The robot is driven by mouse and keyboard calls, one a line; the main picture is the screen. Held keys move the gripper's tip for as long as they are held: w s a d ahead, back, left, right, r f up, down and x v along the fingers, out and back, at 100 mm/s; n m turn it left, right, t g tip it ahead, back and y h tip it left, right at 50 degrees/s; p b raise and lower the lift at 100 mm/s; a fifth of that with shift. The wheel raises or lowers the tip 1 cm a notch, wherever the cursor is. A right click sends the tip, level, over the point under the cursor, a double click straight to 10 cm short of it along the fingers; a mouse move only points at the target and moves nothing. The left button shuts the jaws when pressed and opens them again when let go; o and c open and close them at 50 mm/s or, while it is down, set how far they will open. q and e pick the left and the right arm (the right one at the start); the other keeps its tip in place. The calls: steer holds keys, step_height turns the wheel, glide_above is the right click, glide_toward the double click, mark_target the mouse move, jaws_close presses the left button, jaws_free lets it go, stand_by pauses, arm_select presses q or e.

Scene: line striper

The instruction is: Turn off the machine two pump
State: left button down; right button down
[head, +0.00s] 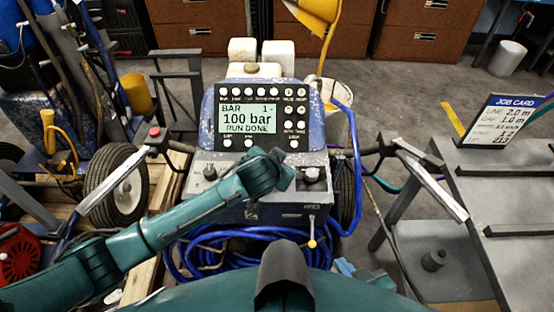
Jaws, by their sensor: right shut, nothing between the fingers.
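The line striper (232,185) stands in the middle of the head view. Its display (248,118) reads "BAR 1-", "100 bar" and "RUN DONE", with several round buttons around it. A dark knob (210,172) sits on the left of its lower panel and another knob (312,173) on the right. A small lever with a yellow tip (312,243) hangs below the panel. No label reading machine two is legible. My left arm reaches across the panel's front; its fingers cannot be made out. My right gripper (362,277) is low, right of centre, shut and empty, apart from the panel.
Blue hose (200,258) is coiled below the panel. Handlebars extend both sides, with a red button (154,132) on the left one. A grey bench (500,200) with a job card (504,118) stands right. A wheel (118,188) and other equipment crowd the left.

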steer(key=shift+r, duration=0.1)
arm_select(q)
steer(key=shift+r+p, duration=0.75)
steer(key=shift+p, duration=0.25)
arm_select(e)
steer(key=shift+r, duration=1.1)
